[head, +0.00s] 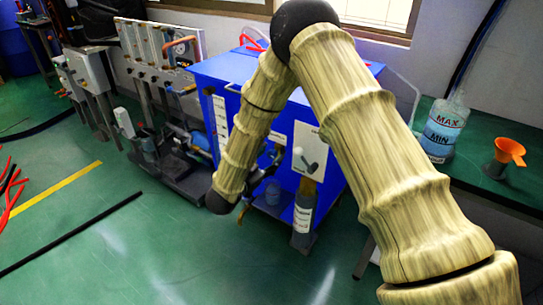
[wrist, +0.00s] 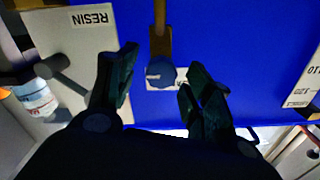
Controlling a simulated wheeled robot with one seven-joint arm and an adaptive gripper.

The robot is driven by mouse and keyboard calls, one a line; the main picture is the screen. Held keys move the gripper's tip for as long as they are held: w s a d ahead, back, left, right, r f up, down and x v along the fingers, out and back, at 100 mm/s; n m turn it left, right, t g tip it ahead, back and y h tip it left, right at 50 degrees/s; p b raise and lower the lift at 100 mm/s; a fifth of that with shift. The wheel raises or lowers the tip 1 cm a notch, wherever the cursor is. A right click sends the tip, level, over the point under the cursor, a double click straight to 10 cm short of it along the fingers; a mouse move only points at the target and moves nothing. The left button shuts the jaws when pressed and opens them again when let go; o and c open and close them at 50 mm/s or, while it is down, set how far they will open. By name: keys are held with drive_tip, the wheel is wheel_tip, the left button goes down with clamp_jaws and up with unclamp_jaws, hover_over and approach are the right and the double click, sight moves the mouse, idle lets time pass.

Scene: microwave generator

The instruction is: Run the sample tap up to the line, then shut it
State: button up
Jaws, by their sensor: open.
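The sample tap shows in the wrist view as a brown stem (wrist: 160,42) with a dark rounded knob (wrist: 160,73) on the blue cabinet front. A small label lies behind the knob. My gripper (wrist: 164,68) is open, with one finger on each side of the knob. I cannot tell whether either finger touches it. In the head view my forearm hides most of the tap. A small blue cup (head: 272,193) stands on the low ledge below. Its line and contents are too small to make out.
A pale RESIN panel (wrist: 82,42) with a grey lever is beside the tap, above a labelled bottle (head: 303,213). A MAX/MIN container (head: 442,132) and an orange funnel (head: 509,151) stand on the right bench.

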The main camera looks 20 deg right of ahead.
drive_tip(key=shift+x, duration=1.1)
drive_tip(key=shift+c, duration=0.2)
drive_tip(key=c, duration=1)
drive_tip(key=p, duration=0.1)
drive_tip(key=n+p, duration=0.1)
drive_tip(key=shift+r+n+p, duration=0.2)
drive_tip(key=shift+n+p, duration=0.1)
drive_tip(key=shift+f+n+p, duration=0.1)
drive_tip(key=shift+n+p, duration=0.9)
drive_tip(key=shift+p, duration=0.05)
drive_tip(key=shift+f+n, duration=0.2)
drive_tip(key=shift+n, duration=0.2)
